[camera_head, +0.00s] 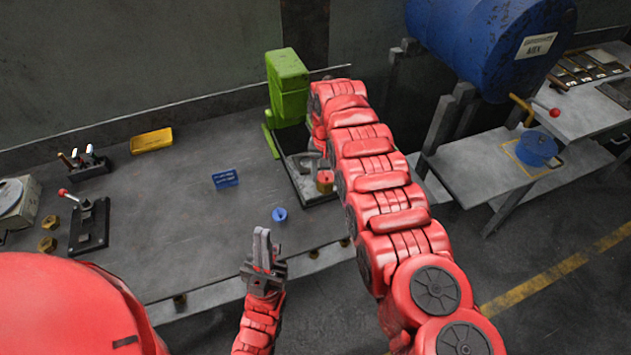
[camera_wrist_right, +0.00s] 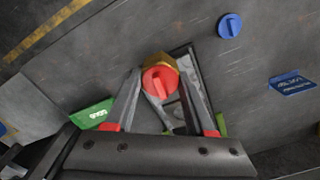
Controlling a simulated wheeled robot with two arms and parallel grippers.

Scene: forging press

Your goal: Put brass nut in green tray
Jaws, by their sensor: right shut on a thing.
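Two brass nuts, a nearer one (camera_head: 47,244) and a farther one (camera_head: 50,222), lie at the left end of the bench. My right gripper (camera_wrist_right: 160,72) is shut on a brass piece with a round red top (camera_wrist_right: 160,80). That piece also shows in the head view (camera_head: 325,182), by the press base; I cannot tell whether it touches a surface. A green tray with white lettering (camera_wrist_right: 92,113) shows in the wrist view, left of the fingers; my right arm hides it in the head view. My left gripper (camera_head: 262,245) looks shut and empty, in front of the bench edge.
A green press (camera_head: 287,90) stands at the back. A blue tray (camera_head: 225,178), a blue knob-like piece (camera_head: 280,214) and a yellow tray (camera_head: 152,141) lie on the bench. A lever block (camera_head: 88,225) is at left. The bench between them is clear.

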